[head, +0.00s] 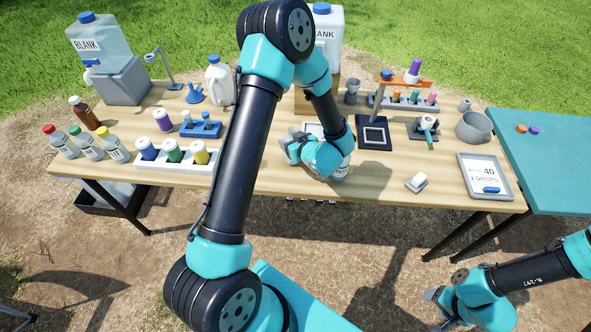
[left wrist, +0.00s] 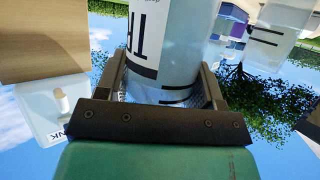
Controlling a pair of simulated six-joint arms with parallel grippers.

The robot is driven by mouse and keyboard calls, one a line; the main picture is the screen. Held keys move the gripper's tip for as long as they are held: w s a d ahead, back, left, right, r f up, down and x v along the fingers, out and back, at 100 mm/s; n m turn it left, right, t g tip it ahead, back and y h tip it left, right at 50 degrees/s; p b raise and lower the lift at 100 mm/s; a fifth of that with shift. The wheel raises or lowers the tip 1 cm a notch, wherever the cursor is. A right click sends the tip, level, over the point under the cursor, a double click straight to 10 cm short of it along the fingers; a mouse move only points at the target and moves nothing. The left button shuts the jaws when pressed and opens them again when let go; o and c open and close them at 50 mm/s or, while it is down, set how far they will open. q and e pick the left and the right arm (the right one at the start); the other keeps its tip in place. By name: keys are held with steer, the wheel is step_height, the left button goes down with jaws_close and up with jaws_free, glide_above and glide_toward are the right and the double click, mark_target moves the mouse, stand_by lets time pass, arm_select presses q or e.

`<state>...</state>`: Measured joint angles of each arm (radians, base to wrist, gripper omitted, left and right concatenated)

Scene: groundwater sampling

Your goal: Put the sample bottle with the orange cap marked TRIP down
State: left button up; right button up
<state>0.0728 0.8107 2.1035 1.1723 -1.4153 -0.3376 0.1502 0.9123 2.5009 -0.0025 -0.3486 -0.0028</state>
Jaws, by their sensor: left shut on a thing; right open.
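The sample bottle (left wrist: 178,45) fills the middle of the left wrist view, clear with a white label whose black letters show only partly. My left gripper (left wrist: 162,85) is shut around its body. My right gripper (head: 441,304) is open and empty at the lower right, off the table.

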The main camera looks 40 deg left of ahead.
arm_select(q)
steer(key=s+d+r, duration=0.3)
steer(key=s+d, duration=1)
steer(key=s, duration=0.2)
steer(key=shift+s+d+r, duration=0.15)
steer(key=shift+s+r, duration=0.25)
steer(key=w+a+f, duration=0.1)
steer(key=w+a, duration=0.7)
steer(key=w, duration=0.3)
steer(key=shift+w+a+f, duration=0.25)
steer(key=shift+w+a, duration=0.15)
steer(key=shift+w+a+f, duration=0.15)
steer(key=shift+w+f, duration=0.05)
steer(key=shift+f, duration=0.4)
steer(key=shift+w+a+f, duration=0.1)
steer(key=shift+w+f, duration=0.05)
steer(key=shift+f, duration=0.45)
steer(key=shift+w+a+f, duration=0.15)
steer(key=shift+w+f, duration=0.05)
steer(key=shift+f, duration=0.4)
